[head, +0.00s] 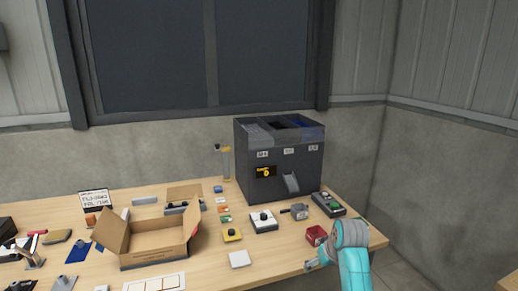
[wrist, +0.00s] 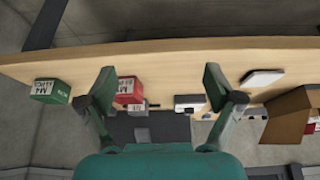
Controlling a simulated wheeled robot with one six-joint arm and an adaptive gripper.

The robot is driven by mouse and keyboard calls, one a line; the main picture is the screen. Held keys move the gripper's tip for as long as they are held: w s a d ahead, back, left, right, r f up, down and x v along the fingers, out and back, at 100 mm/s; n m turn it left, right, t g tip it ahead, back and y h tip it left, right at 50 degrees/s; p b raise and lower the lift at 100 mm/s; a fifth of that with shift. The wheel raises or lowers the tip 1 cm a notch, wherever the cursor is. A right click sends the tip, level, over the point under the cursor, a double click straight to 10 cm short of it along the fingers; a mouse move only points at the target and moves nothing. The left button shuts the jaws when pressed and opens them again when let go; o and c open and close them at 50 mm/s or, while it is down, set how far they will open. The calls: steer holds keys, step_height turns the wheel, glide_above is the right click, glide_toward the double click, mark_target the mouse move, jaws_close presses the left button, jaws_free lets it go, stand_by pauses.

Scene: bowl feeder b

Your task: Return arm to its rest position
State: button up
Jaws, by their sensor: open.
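My gripper (head: 314,264) is low at the right front of the wooden table in the head view, beside the red box (head: 316,235) and apart from it. My teal forearm rises from the bottom edge there. In the wrist view my gripper (wrist: 162,90) has its two fingers spread wide, with nothing held between them. Behind the fingers, the red box (wrist: 129,90) shows near the left finger. A green labelled box (wrist: 50,91) lies further left in the wrist view.
A dark bowl feeder (head: 270,185) stands at the back right of the table. An open cardboard box (head: 155,250) is at centre left. A white square block (head: 239,259) and several small parts lie between. The wrist view shows the table edge (wrist: 160,52) and floor beyond.

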steer(key=s+f+m+t, duration=0.2)
steer(key=s+f+t, duration=0.1)
steer(key=s+f, duration=1.7)
steer(key=s+a+f+t, duration=0.1)
steer(key=s+f+t, duration=0.15)
steer(key=s, duration=0.75)
steer(key=s+r+t+h, duration=0.1)
steer(key=s+r, duration=0.2)
steer(key=s, duration=0.6)
steer(key=s+r+t, duration=0.1)
steer(key=s+r, duration=0.2)
steer(key=s, duration=0.6)
steer(key=s+r+m+t, duration=0.1)
steer(key=s+r+t, duration=0.1)
steer(key=s+r, duration=1)
step_height(320, 180, up, 2)
steer(key=shift+s+r, duration=0.15)
steer(key=shift+s, duration=0.1)
